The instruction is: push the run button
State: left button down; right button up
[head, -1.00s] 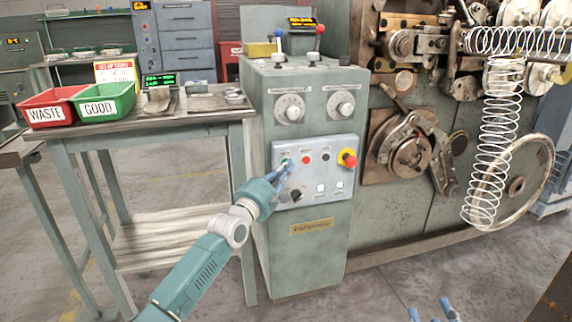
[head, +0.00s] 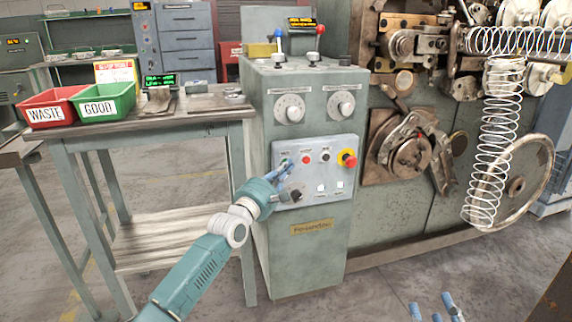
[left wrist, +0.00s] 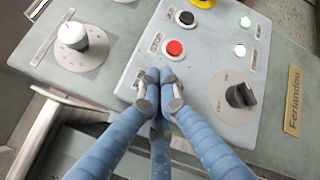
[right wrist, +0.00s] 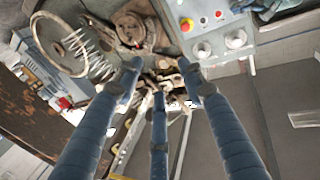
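The control panel (head: 314,170) is on the front of the grey-green machine pedestal. My left gripper (head: 283,171) is at its upper left, fingers drawn together with nothing between them. In the left wrist view the shut fingertips (left wrist: 160,78) are at the panel beside the red button (left wrist: 174,48). The run button is not clear: a small green spot (head: 284,161) shows by the fingertips in the head view, and the fingers cover that place in the left wrist view. I cannot tell whether they touch it. My right gripper (right wrist: 158,68) is open and empty, away from the panel.
A black button (head: 325,155) and a red emergency stop on yellow (head: 348,158) are further right on the panel. A dark rotary knob (left wrist: 240,95) and two lit lamps are lower. A table with red (head: 52,108) and green (head: 103,103) bins stands left.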

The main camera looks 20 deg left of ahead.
jog(key=shift+f, duration=0.1)
pick_arm(q)
jog(key=shift+s+d+p, duration=0.1)
jog(key=shift+p, duration=0.2)
jog(key=shift+s+d+p, duration=0.3)
jog(key=shift+s+p, duration=0.2)
jog(key=shift+p, duration=0.25)
pick_arm(e)
jog(key=s+d+f+g, duration=0.1)
jog(key=s+f+g, duration=0.1)
jog(key=f, duration=0.3)
jog(key=s+d+f+g+h, duration=0.1)
jog(key=s+f+g, duration=0.1)
jog(key=f, duration=0.4)
jog(key=shift+d+g+h, duration=0.3)
jog(key=shift+g, duration=0.5)
jog(key=shift+r, duration=0.1)
